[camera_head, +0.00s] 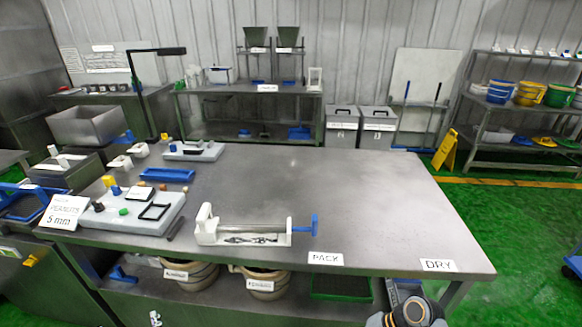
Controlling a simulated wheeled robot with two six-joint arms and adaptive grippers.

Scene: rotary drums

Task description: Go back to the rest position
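Neither of my grippers can be made out in the head view. A dark rounded part with an orange ring shows at the bottom edge, right of centre, and looks like part of my own arm; no fingers show on it. The steel table (330,190) fills the middle of the view. On its front part stands a white device (206,232) with a horizontal rod, a blue handle (314,226) at its right end and dark pieces in its trough. Nothing of mine touches it.
A pale board (120,222) with small coloured parts and a blue tray (166,175) lie at the table's left. PACK (326,259) and DRY (438,265) labels mark the front edge. The table's right half is clear. Pots (263,283) stand below. A yellow floor sign (445,152) stands behind.

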